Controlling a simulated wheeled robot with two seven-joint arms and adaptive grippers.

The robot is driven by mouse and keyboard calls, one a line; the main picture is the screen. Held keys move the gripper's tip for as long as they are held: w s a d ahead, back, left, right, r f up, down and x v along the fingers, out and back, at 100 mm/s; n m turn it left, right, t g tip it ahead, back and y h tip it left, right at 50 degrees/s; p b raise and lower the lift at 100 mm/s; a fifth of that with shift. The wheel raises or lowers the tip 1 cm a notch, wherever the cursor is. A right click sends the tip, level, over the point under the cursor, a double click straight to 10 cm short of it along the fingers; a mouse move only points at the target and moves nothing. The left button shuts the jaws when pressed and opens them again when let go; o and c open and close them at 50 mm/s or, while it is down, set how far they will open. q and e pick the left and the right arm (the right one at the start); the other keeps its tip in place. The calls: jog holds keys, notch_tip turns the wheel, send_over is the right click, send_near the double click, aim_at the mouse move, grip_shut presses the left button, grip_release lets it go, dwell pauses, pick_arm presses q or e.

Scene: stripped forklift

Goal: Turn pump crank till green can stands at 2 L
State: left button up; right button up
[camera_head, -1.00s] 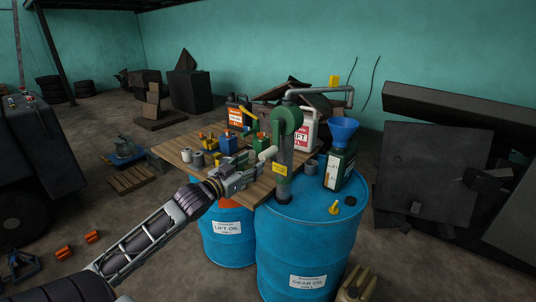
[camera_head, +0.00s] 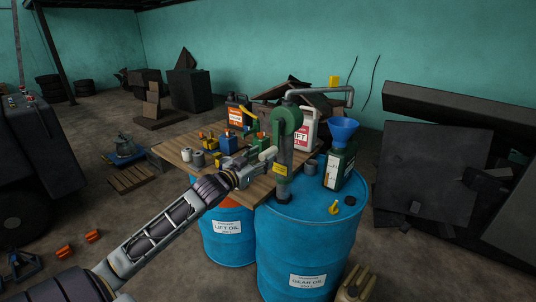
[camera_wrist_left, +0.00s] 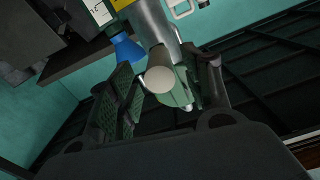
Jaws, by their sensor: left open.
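The pump (camera_head: 287,122) has a round green housing on a grey tube standing on the blue gear oil drum. Its crank has a pale grip (camera_head: 269,153) pointing left. The green can (camera_head: 345,168) stands on the same drum with a blue funnel (camera_head: 342,130) in its top, under the pump's spout. Its white level strip is too small to read. My left gripper (camera_head: 256,170) is open at the crank grip. In the left wrist view the grip's round end (camera_wrist_left: 160,80) lies between the open fingers (camera_wrist_left: 165,95). My right gripper is out of view.
A wooden table (camera_head: 175,152) with bottles and cans stands left of the pump. A yellow nozzle (camera_head: 334,208) and black cap (camera_head: 350,201) lie on the gear oil drum (camera_head: 305,240). The lift oil drum (camera_head: 228,245) stands beside it. Dark panels (camera_head: 430,170) lean at the right.

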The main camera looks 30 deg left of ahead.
aim_at(268, 153)
pick_arm(q)
jog(key=shift+w+d, duration=0.15)
jog(key=shift+w, duration=1.95)
grip_shut()
